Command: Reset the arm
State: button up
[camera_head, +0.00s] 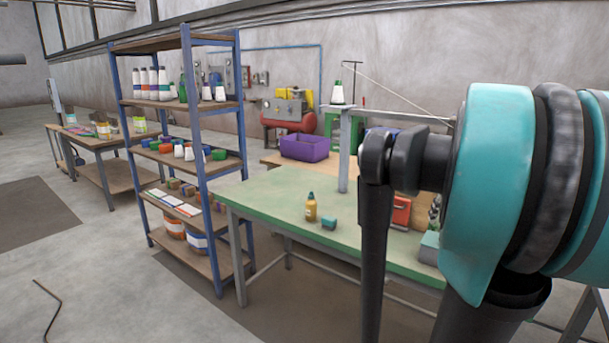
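My arm fills the right side of the head view, with large teal and black joint parts and a dark link hanging down in front of the green table (275,205). I cannot make out gripper fingers in this view. The arm hides the right part of the table and what lies behind it. An amber bottle (311,208) stands upright on the table, left of the dark link, and a small teal block (329,223) lies beside it. Neither is seen touching my arm.
A blue-framed shelf (190,110) with bottles, tubs and boxes stands left of the table. A purple crate (304,147) is behind the table. A red box (401,212) is partly hidden by my arm. Open floor (110,285) lies at front left.

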jog(key=s+a+f, duration=0.7)
jog(key=a+f, duration=0.2)
jog(key=f, duration=0.3)
jog(key=s+a+f, duration=0.7)
jog(key=a+f, duration=0.3)
jog(key=f, duration=0.1)
jog(key=shift+f, duration=0.4)
jog(key=shift+c, duration=0.2)
